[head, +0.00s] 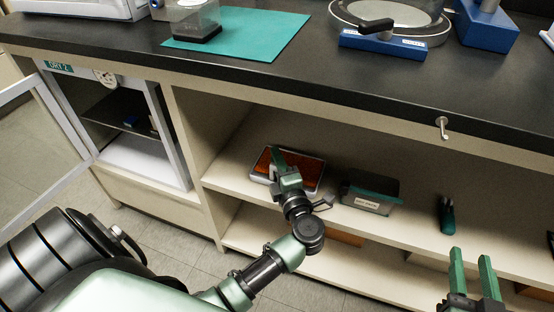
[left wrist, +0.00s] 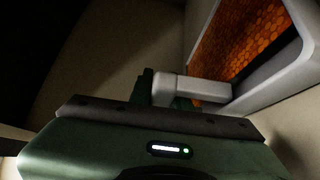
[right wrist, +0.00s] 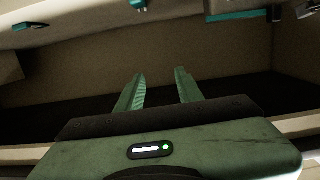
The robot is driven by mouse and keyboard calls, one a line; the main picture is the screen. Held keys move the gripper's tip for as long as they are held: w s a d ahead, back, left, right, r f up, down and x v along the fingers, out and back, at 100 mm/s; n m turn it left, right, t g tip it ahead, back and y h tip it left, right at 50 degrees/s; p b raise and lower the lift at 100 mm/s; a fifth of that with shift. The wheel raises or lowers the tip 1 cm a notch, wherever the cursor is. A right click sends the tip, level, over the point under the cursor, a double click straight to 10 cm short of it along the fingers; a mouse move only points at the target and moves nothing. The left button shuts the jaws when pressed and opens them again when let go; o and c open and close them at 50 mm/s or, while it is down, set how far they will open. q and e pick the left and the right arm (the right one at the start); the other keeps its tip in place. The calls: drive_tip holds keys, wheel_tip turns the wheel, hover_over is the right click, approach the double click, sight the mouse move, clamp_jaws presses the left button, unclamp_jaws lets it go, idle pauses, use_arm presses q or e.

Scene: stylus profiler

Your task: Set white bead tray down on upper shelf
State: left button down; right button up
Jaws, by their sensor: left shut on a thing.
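The white bead tray (head: 254,176) has a pale rim and an orange honeycomb-patterned inside. It is in the left part of the opening under the bench, at the upper shelf (head: 232,182). I cannot tell whether its base touches the shelf. My left gripper (head: 280,160) is shut on the tray's pale handle (left wrist: 200,91), which shows in the left wrist view beside the tray's rim (left wrist: 285,75). The fingers are partly hidden behind the handle. My right gripper (head: 472,258) is open and empty in front of the shelf, at the lower right; its two fingers stand apart in the right wrist view (right wrist: 160,78).
A labelled box with a green lid (head: 370,192) stands right of the tray with a gap. A dark green tool (head: 447,215) is farther right. The black worktop (head: 300,85) overhangs the shelves. At left is a cabinet (head: 125,125) with its door open.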

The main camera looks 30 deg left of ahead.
use_arm(q)
drive_tip(key=c, duration=1.3)
unclamp_jaws()
drive_tip(key=shift+f, duration=0.1)
